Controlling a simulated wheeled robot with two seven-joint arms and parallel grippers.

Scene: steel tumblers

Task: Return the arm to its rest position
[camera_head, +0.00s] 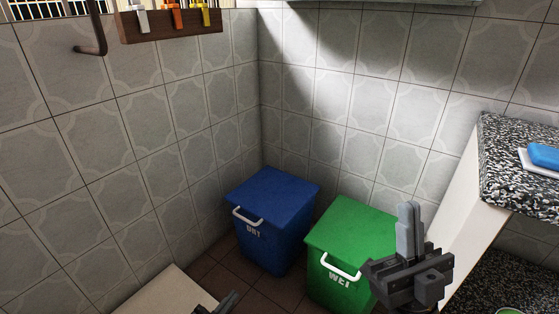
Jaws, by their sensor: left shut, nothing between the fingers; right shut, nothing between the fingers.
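My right gripper (408,228) is at the lower right in the head view, its grey fingers pointing up and pressed together with nothing between them. It shows in front of the right edge of the green bin. My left gripper (229,299) shows only in part at the bottom edge, left of the middle. Its dark fingers are together and hold nothing visible. The rest of the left arm is out of the picture. No steel tumbler is in view.
A blue lidded bin (272,194) and a green lidded bin (350,236) stand on the brown floor by the tiled walls. A speckled counter (505,170) holds a blue block (544,156) at right. A pale surface (165,294) lies at lower left. A hook rail (170,22) hangs above.

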